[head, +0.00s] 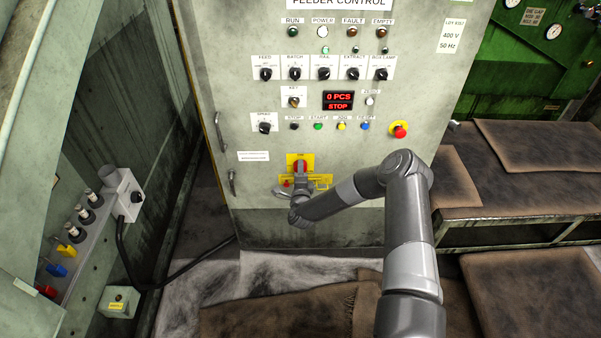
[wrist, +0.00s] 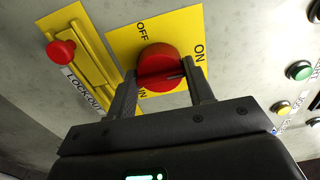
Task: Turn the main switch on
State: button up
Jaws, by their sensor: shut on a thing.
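The main switch (wrist: 158,62) is a red rotary knob on a yellow plate marked OFF and ON. In the wrist view its dark pointer mark is toward the right, below the ON word. My gripper (wrist: 162,82) has one finger on each side of the knob and is shut on it. In the head view the yellow switch plate (head: 293,160) is low on the feeder control cabinet. My gripper (head: 300,172) reaches it there and covers part of the knob.
A yellow lockout strip with a red knob (wrist: 61,53) lies left of the switch. The cabinet (head: 350,220) has rows of selectors, a lit red display (head: 338,100) reading 0 PCS STOP, and a red emergency button (head: 399,131). Brown-covered benches (head: 540,150) stand at right.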

jog(key=shift+f, duration=0.1)
jog(key=o, duration=1)
jog(key=shift+c, duration=0.2)
jog(key=s, duration=1.1)
jog(key=shift+w, duration=0.1)
